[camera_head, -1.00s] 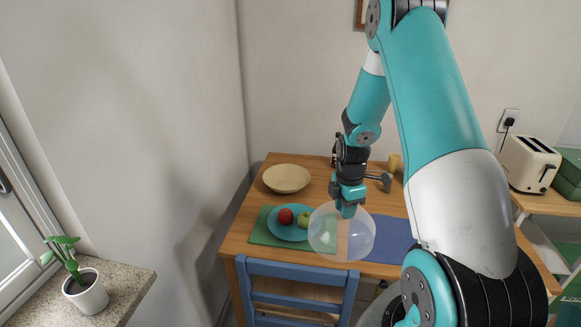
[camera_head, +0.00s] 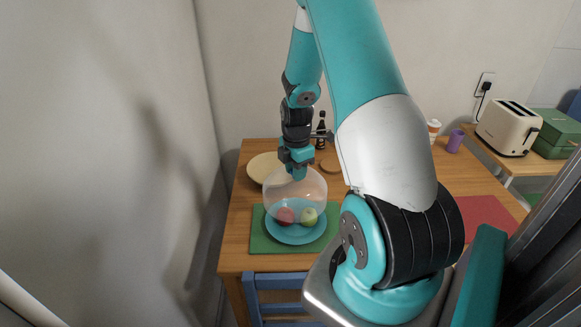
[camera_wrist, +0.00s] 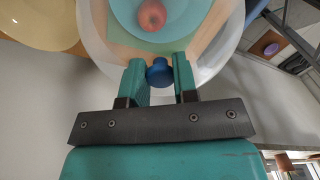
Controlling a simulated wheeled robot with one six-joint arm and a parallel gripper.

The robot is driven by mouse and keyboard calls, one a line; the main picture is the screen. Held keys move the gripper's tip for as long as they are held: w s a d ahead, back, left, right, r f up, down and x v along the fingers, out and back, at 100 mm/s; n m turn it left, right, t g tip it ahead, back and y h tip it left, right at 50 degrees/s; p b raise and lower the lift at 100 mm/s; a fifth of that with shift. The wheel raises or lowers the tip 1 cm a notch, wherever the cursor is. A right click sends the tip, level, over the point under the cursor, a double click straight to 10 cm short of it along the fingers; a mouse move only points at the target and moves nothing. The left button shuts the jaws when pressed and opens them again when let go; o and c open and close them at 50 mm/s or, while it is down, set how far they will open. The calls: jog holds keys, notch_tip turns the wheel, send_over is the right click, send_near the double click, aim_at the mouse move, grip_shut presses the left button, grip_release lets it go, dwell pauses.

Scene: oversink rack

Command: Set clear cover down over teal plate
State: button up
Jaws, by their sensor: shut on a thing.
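The teal plate (camera_head: 296,234) lies on a green placemat (camera_head: 262,244) on the wooden table, with a red apple (camera_head: 286,215) and a green apple (camera_head: 308,217) on it. The clear cover (camera_head: 312,186) is a transparent dome with a blue knob (camera_wrist: 159,72). My gripper (camera_head: 298,175) is shut on that knob and holds the dome over the back part of the plate. The apples show through or just below the dome. In the wrist view the plate (camera_wrist: 192,22) and the red apple (camera_wrist: 152,15) show beyond the dome. I cannot tell how high the rim is above the plate.
A cream plate (camera_head: 258,168) sits behind and left of the placemat. A dark bottle (camera_head: 321,130) stands at the back. A blue chair (camera_head: 278,283) stands in front.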

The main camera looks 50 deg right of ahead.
jog(key=shift+s+d+f+b, duration=0.1)
jog(key=shift+d+f+b, duration=0.05)
jog(key=shift+f+b, duration=2.85)
jog(key=shift+f, duration=1.2)
jog(key=shift+f+b, duration=0.4)
jog(key=shift+f, duration=0.2)
jog(key=o, duration=1)
notch_tip(320, 180, up, 18)
jog(key=shift+f+b, duration=0.25)
jog(key=shift+b, duration=0.25)
